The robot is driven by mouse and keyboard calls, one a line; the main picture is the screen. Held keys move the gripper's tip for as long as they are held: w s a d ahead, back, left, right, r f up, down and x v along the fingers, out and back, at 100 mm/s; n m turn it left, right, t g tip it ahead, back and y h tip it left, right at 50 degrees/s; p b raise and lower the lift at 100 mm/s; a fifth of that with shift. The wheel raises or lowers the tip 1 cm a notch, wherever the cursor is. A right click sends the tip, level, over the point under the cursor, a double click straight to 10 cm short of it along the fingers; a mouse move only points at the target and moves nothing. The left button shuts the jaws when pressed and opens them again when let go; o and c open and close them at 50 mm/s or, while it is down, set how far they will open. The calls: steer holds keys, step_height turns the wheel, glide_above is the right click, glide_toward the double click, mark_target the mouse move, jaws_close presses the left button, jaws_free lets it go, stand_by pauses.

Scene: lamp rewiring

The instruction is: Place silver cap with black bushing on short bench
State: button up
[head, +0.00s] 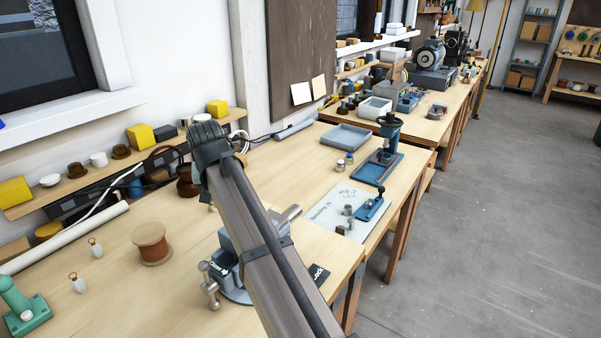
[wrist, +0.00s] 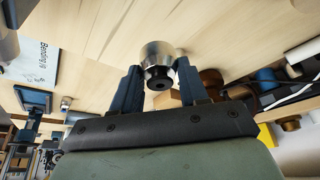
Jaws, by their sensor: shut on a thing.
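In the wrist view, my gripper (wrist: 158,70) is shut on the silver cap (wrist: 157,53), with one dark blue finger on each side. The black bushing (wrist: 158,80) sits at the cap's end that faces the camera. The held cap is over a pale wooden bench top; its gap to the wood cannot be judged. In the head view, my own arm hides the gripper and the cap. The near wooden bench (head: 118,275) fills the foreground, and another bench (head: 424,122) stands beyond it. I cannot tell which is the short bench.
A vise (head: 228,270) stands beside my arm. A spool (head: 151,243) and small bulbs lie left. A bending mat (head: 325,213) with small metal parts, a blue press (head: 385,150) and a grey-blue tray (head: 346,137) lie right. Bare wood shows between the tray and mat.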

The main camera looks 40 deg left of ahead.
steer(key=w+d+f+m+h, duration=0.15)
steer(key=w+d, duration=0.25)
steer(key=w, duration=0.8)
steer(key=w+d+f+m+t, duration=0.15)
steer(key=w+d, duration=0.35)
steer(key=w, duration=0.8)
steer(key=w+d+f+m+g, duration=0.15)
steer(key=w+d, duration=0.25)
steer(key=w, duration=0.8)
steer(key=w+a+n, duration=0.2)
steer(key=w+a, duration=0.4)
steer(key=w, duration=0.6)
steer(key=shift+n+y, duration=0.65)
steer(key=shift+n, duration=0.2)
steer(key=shift+s+a+f, duration=0.1)
steer(key=shift+s+f, duration=0.05)
steer(key=shift+f, duration=2.45)
steer(key=shift+s+a+f, duration=0.1)
steer(key=shift+f, duration=2.45)
steer(key=shift+f, duration=0.15)
steer(key=o, duration=1.1)
steer(key=shift+o, duration=0.2)
